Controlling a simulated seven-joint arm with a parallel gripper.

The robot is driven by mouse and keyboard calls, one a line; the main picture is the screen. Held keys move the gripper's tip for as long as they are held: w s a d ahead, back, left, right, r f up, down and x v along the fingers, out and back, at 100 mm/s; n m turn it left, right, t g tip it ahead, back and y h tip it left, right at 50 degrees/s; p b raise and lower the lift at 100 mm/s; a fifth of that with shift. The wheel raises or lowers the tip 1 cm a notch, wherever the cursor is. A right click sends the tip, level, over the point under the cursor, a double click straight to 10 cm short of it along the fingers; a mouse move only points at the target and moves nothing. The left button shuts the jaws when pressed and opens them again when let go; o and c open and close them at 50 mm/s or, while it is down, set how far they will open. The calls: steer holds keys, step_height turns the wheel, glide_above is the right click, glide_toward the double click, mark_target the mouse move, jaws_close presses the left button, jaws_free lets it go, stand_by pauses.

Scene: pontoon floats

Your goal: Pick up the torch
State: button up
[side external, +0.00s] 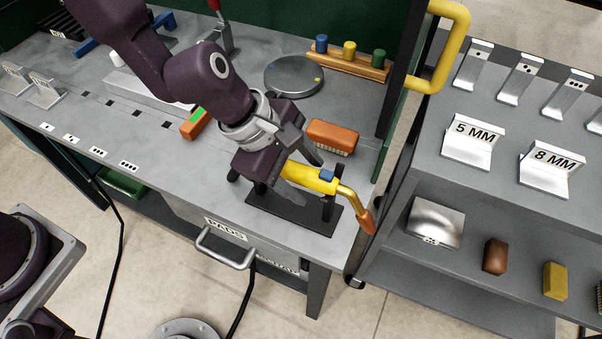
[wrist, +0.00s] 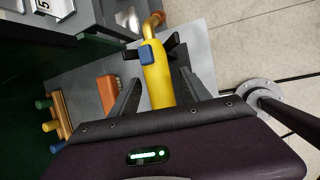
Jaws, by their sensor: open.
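The torch (side external: 312,179) has a yellow body, a blue button and a bent brass neck with a copper-coloured tip. It rests on a black stand (side external: 322,220) near the front right corner of the bench. My gripper (side external: 303,174) is open at the torch's body, with one finger on each side. In the wrist view, the torch (wrist: 158,82) lies between the two dark fingers of my gripper (wrist: 158,84), with gaps visible beside it. The rear end of the torch is hidden by my gripper.
An orange-brown brush (side external: 333,137) lies just behind the torch. A round grey plate (side external: 294,76) and a wooden rack (side external: 348,65) with coloured pegs stand farther back. A green-and-orange block (side external: 196,122) is left of my arm. A shelf unit (side external: 437,180) stands to the right.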

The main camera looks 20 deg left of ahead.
jaws_close()
steer(key=shift+r, duration=0.1)
